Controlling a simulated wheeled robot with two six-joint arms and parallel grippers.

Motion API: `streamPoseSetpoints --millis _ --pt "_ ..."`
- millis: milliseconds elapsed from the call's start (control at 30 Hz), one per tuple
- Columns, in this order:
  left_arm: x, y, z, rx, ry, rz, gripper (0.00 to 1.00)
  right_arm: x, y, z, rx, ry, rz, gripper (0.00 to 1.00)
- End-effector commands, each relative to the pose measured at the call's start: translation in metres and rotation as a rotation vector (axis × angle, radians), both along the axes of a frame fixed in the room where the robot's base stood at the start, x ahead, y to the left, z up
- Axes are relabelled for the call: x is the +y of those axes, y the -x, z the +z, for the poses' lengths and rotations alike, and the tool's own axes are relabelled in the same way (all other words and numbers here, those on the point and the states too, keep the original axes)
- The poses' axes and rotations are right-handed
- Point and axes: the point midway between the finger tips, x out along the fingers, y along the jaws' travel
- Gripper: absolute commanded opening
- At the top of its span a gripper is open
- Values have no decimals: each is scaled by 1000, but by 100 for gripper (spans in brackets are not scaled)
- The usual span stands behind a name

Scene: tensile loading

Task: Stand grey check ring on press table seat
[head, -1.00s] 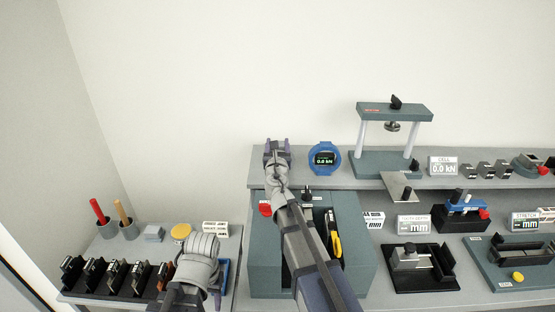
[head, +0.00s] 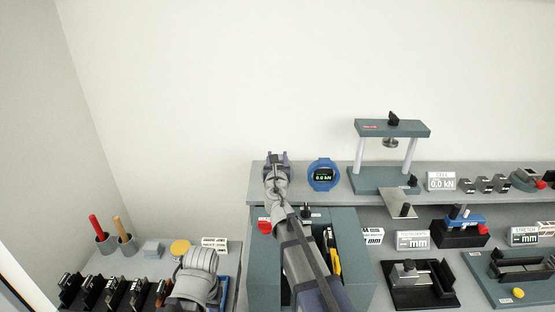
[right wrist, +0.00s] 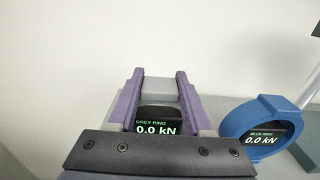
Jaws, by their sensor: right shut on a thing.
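The grey check ring (right wrist: 160,88) shows in the right wrist view between the two purple fingers of my right gripper (right wrist: 160,80), its dark display reading 0.0 kN. The gripper is shut on it. In the head view my right gripper (head: 277,157) is over the left end of the back shelf, left of the blue ring; the grey ring is mostly hidden there. The teal press (head: 392,128) stands farther right on the shelf, with its table (head: 372,179) under a hanging round platen. The seat itself is too small to make out. My left gripper's fingers are not seen.
The blue ring (head: 324,175) stands close to the right of my right gripper; it also shows in the right wrist view (right wrist: 262,128). A load-cell display (head: 441,182) and small blocks stand right of the press. A teal box (head: 345,225) is below my right arm.

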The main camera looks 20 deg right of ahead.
Motion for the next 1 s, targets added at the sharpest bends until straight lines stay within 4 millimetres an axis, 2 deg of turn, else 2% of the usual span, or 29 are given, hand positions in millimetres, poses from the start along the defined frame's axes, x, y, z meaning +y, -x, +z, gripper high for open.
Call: streamPoseSetpoints --millis 33,500,700,1000 --pt "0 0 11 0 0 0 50 0 0 11 0 1 1 0" --pt "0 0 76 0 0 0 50 1 0 76 -1 0 1 0" --pt "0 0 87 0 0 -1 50 1 0 87 -1 0 1 0" --pt "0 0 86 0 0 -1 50 1 0 86 -1 0 1 0"
